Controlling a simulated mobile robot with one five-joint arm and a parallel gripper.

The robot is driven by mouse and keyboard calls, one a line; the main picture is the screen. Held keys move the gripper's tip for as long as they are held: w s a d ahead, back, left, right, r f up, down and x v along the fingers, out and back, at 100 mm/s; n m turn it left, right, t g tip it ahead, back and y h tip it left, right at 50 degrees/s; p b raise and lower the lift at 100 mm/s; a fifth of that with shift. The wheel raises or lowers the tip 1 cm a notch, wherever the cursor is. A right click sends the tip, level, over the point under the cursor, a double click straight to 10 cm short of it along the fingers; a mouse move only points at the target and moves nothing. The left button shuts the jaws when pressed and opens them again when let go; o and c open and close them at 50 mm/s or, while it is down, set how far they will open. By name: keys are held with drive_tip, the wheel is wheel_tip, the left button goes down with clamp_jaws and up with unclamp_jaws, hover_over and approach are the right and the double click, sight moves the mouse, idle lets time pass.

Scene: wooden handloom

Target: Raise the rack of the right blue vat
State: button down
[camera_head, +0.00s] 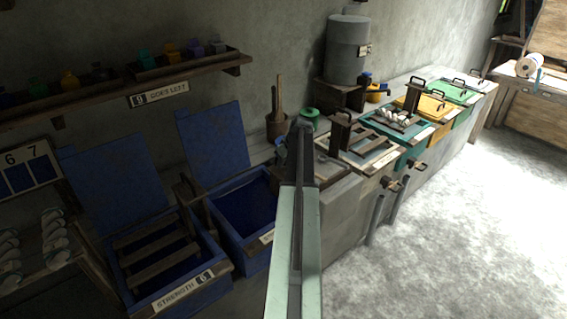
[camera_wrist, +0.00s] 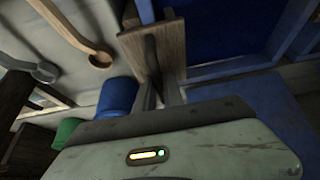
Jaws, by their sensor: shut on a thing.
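The right blue vat (camera_head: 262,246) stands in the row in the camera_head view, its blue lid (camera_head: 212,140) upright behind it. Its inside looks dark blue, and no rack slats show in it. My arm covers its right side. In the camera_wrist view my gripper (camera_wrist: 160,94) is shut on the dark handle of a wooden upright (camera_wrist: 168,45), which appears to be the rack's end board. Blue vat surfaces show beside it. My fingertips are hidden behind my arm in the camera_head view.
The left blue vat (camera_head: 196,291) holds a slatted rack (camera_head: 150,245) and bears a "STRENGTH 6" label. A wooden mortar (camera_head: 278,127), a green pot (camera_head: 309,113) and a grey drum (camera_head: 347,50) stand behind. Teal, yellow and green vats run right. The floor (camera_head: 450,230) is clear.

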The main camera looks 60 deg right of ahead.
wheel_tip(320, 180, up, 13)
drive_tip(key=p, duration=1.1)
drive_tip(key=shift+f+p, duration=0.2)
drive_tip(key=shift+p, duration=0.2)
drive_tip(key=shift+c, duration=1)
unclamp_jaws()
wheel_tip(320, 180, up, 7)
drive_tip(key=p, duration=0.7)
